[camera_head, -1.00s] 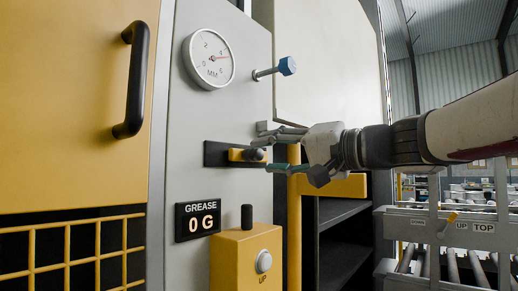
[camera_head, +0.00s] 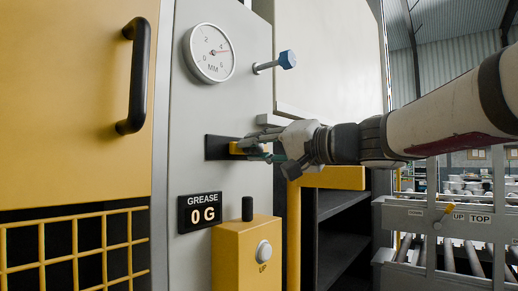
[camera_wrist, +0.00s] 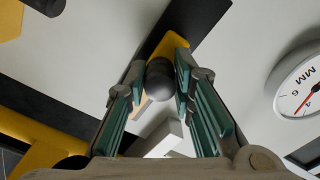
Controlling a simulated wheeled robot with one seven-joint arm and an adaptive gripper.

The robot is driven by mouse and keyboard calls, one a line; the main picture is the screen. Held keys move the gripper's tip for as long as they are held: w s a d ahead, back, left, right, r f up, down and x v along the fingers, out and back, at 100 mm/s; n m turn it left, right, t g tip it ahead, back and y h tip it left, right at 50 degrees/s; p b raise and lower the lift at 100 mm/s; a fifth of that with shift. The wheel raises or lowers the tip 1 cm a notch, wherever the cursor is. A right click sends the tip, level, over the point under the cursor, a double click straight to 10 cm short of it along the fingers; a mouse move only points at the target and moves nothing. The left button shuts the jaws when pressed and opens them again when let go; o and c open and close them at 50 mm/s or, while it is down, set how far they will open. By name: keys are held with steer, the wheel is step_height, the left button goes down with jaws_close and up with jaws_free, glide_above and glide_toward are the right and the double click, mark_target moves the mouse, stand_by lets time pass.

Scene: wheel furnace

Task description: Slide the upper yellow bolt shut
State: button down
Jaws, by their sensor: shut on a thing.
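The upper yellow bolt (camera_head: 235,149) lies on a black backing plate (camera_head: 215,148) on the grey panel, below the round gauge. In the wrist view the yellow bolt (camera_wrist: 168,46) carries a dark round knob (camera_wrist: 160,79). My gripper (camera_head: 257,150) is at the bolt, and its green-padded fingers are closed around the knob. The wrist view shows one finger of my gripper (camera_wrist: 160,85) on each side of the knob. In the head view the fingers hide the knob and the right part of the bolt.
A blue-tipped rod (camera_head: 287,60) sticks out above my gripper, near the gauge (camera_head: 209,53). A yellow frame (camera_head: 335,178) stands just below and right. A yellow box with a button (camera_head: 264,250) and a grease display (camera_head: 200,212) sit lower down. A black door handle (camera_head: 133,75) is left.

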steer(key=shift+w+d+b, duration=0.1)
steer(key=shift+b, duration=0.2)
steer(key=shift+w+d+b, duration=0.45)
steer(key=shift+b, duration=0.45)
